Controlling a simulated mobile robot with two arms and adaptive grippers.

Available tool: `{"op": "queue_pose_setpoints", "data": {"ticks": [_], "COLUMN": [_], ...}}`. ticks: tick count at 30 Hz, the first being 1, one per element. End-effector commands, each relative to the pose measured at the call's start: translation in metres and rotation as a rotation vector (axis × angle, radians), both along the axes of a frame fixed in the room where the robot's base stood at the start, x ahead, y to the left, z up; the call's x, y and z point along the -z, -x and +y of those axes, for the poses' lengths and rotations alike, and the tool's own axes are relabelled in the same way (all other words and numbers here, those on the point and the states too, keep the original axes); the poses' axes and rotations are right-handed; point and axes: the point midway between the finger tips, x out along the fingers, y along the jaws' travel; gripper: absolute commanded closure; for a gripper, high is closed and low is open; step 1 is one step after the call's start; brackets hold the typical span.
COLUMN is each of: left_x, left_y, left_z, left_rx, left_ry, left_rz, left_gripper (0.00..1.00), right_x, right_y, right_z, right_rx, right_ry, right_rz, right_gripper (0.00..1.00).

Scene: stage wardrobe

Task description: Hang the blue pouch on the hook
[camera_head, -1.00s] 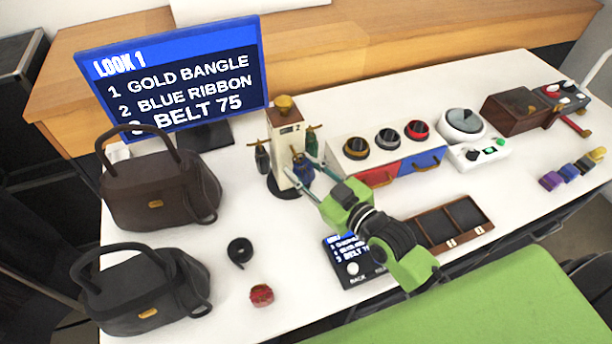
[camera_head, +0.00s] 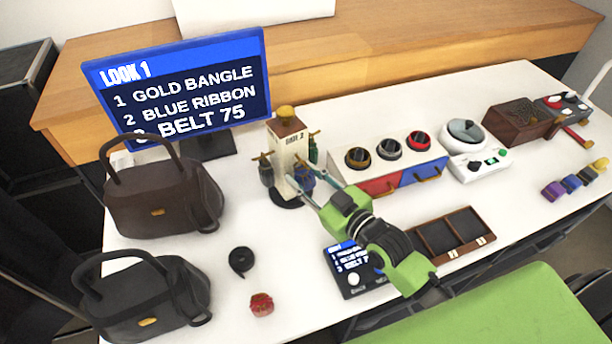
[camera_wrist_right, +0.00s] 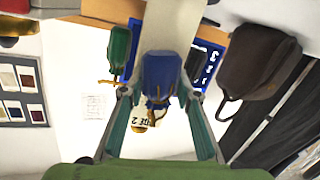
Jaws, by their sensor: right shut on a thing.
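The blue pouch (camera_head: 304,179) is at the near side of the white hook stand (camera_head: 286,146). My right gripper (camera_head: 307,182) is shut on it. In the right wrist view the blue pouch (camera_wrist_right: 161,76) shows between the two fingertips (camera_wrist_right: 157,92), in front of the stand's post, with its gathered, tied end near the label. I cannot tell whether its loop sits on a hook. A dark grey pouch (camera_head: 265,171) is on the stand's left and a green pouch (camera_wrist_right: 119,48) is on another side. My left gripper is not in view.
Two dark handbags (camera_head: 165,195) stand at the left, by a monitor (camera_head: 180,80). A black coil (camera_head: 241,261) and a red item (camera_head: 261,304) lie in front. A drawer unit (camera_head: 400,165) and a compartment tray (camera_head: 457,258) are to the right.

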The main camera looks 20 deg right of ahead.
Motion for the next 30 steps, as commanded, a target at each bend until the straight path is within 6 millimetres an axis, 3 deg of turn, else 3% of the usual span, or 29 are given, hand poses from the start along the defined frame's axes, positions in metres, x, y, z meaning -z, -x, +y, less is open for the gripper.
{"op": "queue_pose_setpoints", "data": {"ticks": [2, 3, 4, 5, 22, 26, 30], "left_x": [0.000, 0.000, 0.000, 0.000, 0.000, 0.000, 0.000], "left_y": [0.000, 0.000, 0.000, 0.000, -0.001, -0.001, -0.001], "left_z": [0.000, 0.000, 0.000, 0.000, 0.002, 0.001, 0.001], "left_rx": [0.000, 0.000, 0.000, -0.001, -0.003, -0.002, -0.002], "left_ry": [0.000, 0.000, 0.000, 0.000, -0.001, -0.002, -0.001], "left_rz": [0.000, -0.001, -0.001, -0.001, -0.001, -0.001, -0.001], "left_gripper": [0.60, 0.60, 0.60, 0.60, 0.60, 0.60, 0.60], "right_x": [0.006, 0.006, 0.006, 0.006, 0.003, 0.002, 0.000], "right_y": [0.002, 0.002, 0.002, 0.002, 0.003, 0.015, 0.039], "right_z": [0.004, 0.004, 0.004, 0.004, 0.000, -0.004, -0.012], "right_rx": [-0.006, -0.006, -0.006, -0.006, -0.003, -0.002, -0.004], "right_ry": [0.000, -0.001, 0.000, -0.001, 0.001, 0.002, 0.002], "right_rz": [0.014, 0.015, 0.016, 0.015, 0.007, 0.007, 0.011], "right_gripper": [0.88, 0.60, 0.52, 0.51, 0.51, 0.51, 0.51]}}
